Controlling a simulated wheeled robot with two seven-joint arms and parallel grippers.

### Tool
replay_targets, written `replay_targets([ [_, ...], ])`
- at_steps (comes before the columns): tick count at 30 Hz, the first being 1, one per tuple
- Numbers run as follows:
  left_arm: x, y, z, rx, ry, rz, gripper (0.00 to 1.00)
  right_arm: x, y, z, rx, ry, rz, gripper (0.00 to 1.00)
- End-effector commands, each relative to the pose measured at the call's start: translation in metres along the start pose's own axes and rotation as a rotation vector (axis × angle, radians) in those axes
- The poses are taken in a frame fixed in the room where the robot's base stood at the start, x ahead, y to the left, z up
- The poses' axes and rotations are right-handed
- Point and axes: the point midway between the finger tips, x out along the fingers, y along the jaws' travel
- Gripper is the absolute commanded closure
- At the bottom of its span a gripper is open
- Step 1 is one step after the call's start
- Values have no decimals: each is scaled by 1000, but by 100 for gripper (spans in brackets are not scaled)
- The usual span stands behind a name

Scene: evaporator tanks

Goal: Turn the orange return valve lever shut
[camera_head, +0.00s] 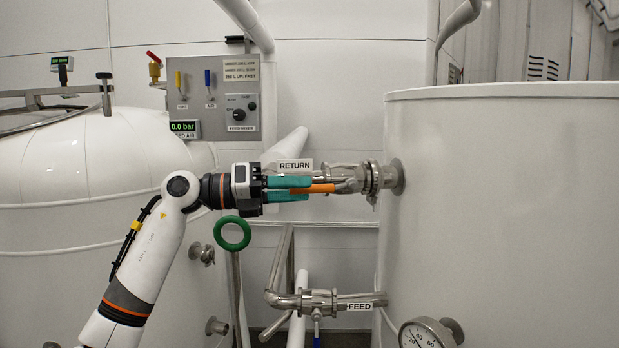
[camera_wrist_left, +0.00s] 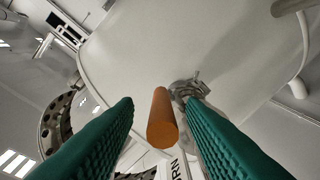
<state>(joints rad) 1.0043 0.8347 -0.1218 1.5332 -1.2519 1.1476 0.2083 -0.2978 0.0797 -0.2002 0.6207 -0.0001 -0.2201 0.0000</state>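The orange return valve lever (camera_head: 322,188) lies roughly level, pointing left from the metal return valve (camera_head: 352,182) beside the big right tank. The RETURN label (camera_head: 295,165) sits just above it. My left gripper (camera_head: 308,188), with green fingers, reaches in from the left, one finger above and one below the lever's free end. In the left wrist view the lever (camera_wrist_left: 162,118) stands between the two fingers (camera_wrist_left: 160,105), with a visible gap on each side. The gripper is open and does not appear to grip the lever. My right gripper is not in view.
The right tank (camera_head: 500,190) stands close to the valve. A FEED pipe with a valve (camera_head: 318,302) runs below. A green ring handle (camera_head: 232,233) hangs under my left wrist. A control panel (camera_head: 213,97) is on the wall behind, and the left tank (camera_head: 70,190) is behind my arm.

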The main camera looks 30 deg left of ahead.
Motion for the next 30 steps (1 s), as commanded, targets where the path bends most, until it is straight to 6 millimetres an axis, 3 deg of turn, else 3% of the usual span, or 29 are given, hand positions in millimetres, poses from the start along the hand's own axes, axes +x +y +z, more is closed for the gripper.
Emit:
replay_targets([
  [6,24,0,-1,-2,0,1,63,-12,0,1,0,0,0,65],
  [16,28,-1,0,-2,1,0,63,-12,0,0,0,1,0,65],
  [17,27,-1,0,-2,1,0,65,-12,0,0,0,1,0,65],
  [23,27,-1,0,-2,1,0,97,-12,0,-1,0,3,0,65],
  [30,27,-1,0,-2,2,0,100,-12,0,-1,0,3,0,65],
])
